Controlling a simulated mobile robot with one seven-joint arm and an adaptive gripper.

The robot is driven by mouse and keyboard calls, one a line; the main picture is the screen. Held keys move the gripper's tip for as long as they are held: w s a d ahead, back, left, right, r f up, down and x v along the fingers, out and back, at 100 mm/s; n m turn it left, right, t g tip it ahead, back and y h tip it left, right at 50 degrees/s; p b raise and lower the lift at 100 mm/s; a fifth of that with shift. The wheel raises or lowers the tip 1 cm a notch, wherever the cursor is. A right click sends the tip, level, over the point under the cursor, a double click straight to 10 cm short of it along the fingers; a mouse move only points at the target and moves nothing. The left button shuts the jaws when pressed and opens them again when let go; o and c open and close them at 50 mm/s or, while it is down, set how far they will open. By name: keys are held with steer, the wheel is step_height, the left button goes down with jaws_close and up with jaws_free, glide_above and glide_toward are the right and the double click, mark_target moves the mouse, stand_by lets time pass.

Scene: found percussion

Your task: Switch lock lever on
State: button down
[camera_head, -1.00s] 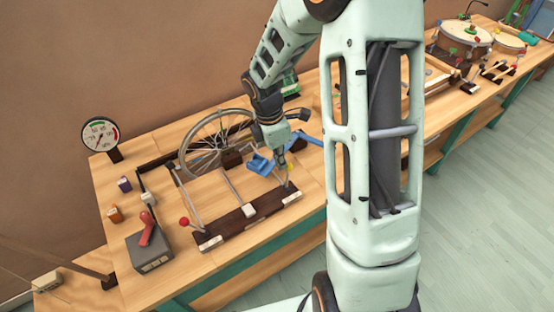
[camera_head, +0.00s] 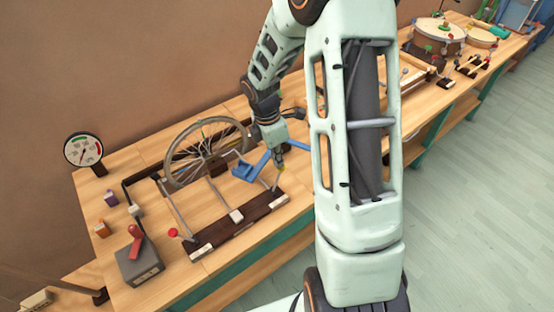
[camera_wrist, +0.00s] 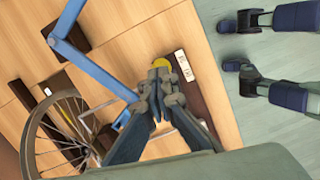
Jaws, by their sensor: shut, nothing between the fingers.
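A dark bar (camera_head: 212,238) with white label plates lies along the bench's front edge. At its right end a thin lever rod (camera_head: 276,184) stands up. Its yellow knob (camera_wrist: 160,62) shows in the wrist view, just beyond my fingertips, near a label plate (camera_wrist: 183,66). The label text is too small to read, so I cannot tell which lever is the lock lever. A red-knobbed lever (camera_head: 173,232) is at the bar's left end. My gripper (camera_head: 281,167) is shut and empty at the yellow knob; it also shows in the wrist view (camera_wrist: 163,97). Contact is unclear.
A spoked wheel (camera_head: 205,152) stands behind the bar. Blue linkage arms (camera_head: 243,173) lie close left of my gripper. A grey box with a red handle (camera_head: 136,245) and a dial gauge (camera_head: 84,150) are at the left. Drums (camera_head: 440,33) stand at the far right.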

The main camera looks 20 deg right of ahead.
step_height(320, 180, up, 12)
steer(key=w+p, duration=0.1)
steer(key=shift+a+f, duration=0.2)
steer(key=shift+a, duration=0.1)
stand_by(0.3)
steer(key=shift+f, duration=0.1)
stand_by(0.3)
